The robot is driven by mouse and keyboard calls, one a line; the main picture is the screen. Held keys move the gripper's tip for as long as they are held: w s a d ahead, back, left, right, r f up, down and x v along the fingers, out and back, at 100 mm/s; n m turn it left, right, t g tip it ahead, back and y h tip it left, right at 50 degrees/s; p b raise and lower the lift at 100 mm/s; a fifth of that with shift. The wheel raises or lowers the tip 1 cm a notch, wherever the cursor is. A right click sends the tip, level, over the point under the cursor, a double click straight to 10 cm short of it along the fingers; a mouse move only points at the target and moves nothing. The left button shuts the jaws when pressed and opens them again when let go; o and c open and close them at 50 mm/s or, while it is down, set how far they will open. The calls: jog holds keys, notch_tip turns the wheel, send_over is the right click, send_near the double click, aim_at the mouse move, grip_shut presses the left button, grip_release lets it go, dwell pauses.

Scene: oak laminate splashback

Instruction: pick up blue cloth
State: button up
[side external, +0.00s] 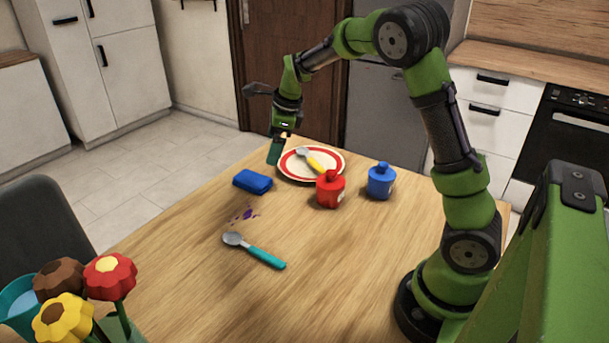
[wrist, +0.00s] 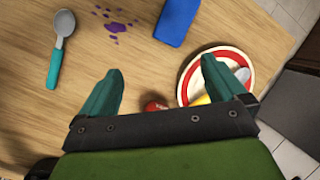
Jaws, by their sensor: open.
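The blue cloth (side external: 252,181) looks like a small thick blue block with rounded edges. It lies flat on the wooden table, left of the plate. In the wrist view the blue cloth (wrist: 178,22) shows at the top, cut by the frame edge, beyond the fingertips. My gripper (side external: 275,150) is in the air above the table, near the plate's left side and apart from the cloth. In the wrist view its two teal fingers (wrist: 162,68) are spread wide with nothing between them.
A red-rimmed plate (side external: 318,176) holds a yellow-handled spoon (side external: 312,160). A red pot (side external: 330,190) and a blue pot (side external: 381,181) stand beside it. Purple stains (side external: 243,214) and a teal-handled spoon (side external: 254,250) lie nearer the camera. Flowers (side external: 109,277) stand at front left.

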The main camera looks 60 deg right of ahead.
jog(key=w+d+r+m, duration=0.1)
jog(key=w+d+m, duration=0.15)
jog(key=m, duration=0.45)
send_near(251, 177)
jog(key=shift+t, duration=0.4)
jog(key=x, duration=0.5)
jog(key=s+x, duration=0.1)
jog(key=x, duration=0.2)
jog(key=shift+w+f, duration=0.15)
jog(key=shift+f, duration=0.35)
jog(key=c, duration=1.1)
jog(key=shift+c, duration=0.2)
jog(key=shift+r, duration=0.45)
jog(key=v, duration=0.3)
jog(key=shift+w+a+r, duration=0.1)
jog(key=shift+w+a, duration=0.05)
jog(key=shift+w, duration=0.1)
jog(key=s+a, duration=0.1)
jog(key=s, duration=0.4)
jog(key=s+a, duration=0.1)
jog(key=s, duration=0.4)
jog(key=s+a+r, duration=0.1)
jog(key=s, duration=0.4)
jog(key=shift+a+r, duration=0.1)
jog(key=shift+a, duration=0.05)
